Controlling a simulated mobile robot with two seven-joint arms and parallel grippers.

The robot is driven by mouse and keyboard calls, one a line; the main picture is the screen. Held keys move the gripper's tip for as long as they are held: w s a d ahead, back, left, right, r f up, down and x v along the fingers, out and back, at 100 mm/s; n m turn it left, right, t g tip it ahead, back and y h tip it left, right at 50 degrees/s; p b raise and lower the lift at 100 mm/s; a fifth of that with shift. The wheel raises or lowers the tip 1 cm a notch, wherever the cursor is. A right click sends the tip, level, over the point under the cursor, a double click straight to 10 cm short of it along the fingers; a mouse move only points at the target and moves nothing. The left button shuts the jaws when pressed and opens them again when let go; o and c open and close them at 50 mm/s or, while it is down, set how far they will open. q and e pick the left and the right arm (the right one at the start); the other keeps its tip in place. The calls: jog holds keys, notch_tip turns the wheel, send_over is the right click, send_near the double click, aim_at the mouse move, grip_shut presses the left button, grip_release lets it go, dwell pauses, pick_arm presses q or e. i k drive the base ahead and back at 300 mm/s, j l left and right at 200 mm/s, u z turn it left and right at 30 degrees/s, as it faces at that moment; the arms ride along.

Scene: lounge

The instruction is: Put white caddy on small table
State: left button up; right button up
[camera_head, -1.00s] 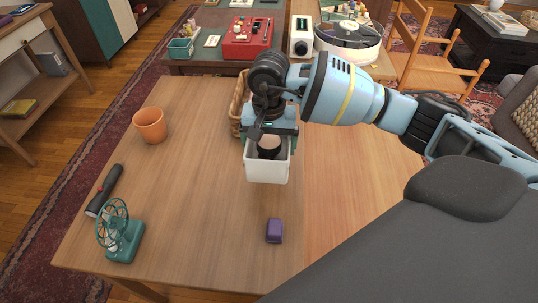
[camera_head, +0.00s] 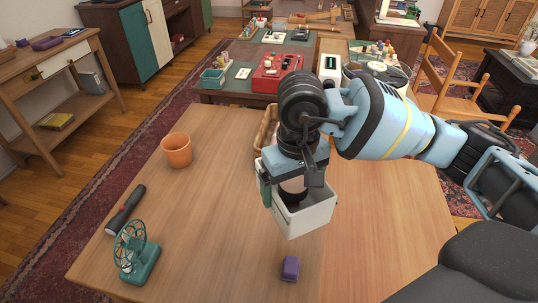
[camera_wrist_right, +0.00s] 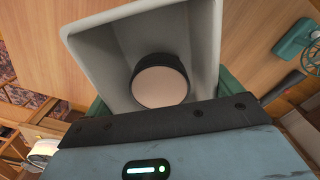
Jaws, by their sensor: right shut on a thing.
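The white caddy (camera_head: 308,219) is an open box held above the near middle of the large wooden table, tilted in the head view. My right gripper (camera_head: 290,180) is shut on it from above. In the right wrist view the caddy (camera_wrist_right: 105,58) lies between the green fingers. A dark round thing with a pale flat top (camera_wrist_right: 160,86) shows inside it. My left gripper is not in view. I cannot tell which table is the small one; a wooden side table (camera_head: 58,58) stands at the left and a dark table (camera_head: 235,85) behind.
The wooden table (camera_head: 215,235) holds an orange pot (camera_head: 177,150), a flashlight (camera_head: 126,210), a teal fan (camera_head: 138,255), a purple block (camera_head: 290,268) and a wicker basket (camera_head: 263,135) behind my gripper. The dark table holds a red device (camera_head: 276,70) and a teal bin (camera_head: 212,78).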

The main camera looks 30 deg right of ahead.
aim_at(378, 229)
jog(key=k+l, duration=0.1)
jog(key=l, duration=0.25)
jog(key=k+l, duration=0.1)
jog(key=l, duration=0.25)
jog(key=k+l, duration=0.1)
jog(key=l, duration=0.25)
jog(key=k+l, duration=0.15)
jog(key=l, duration=0.25)
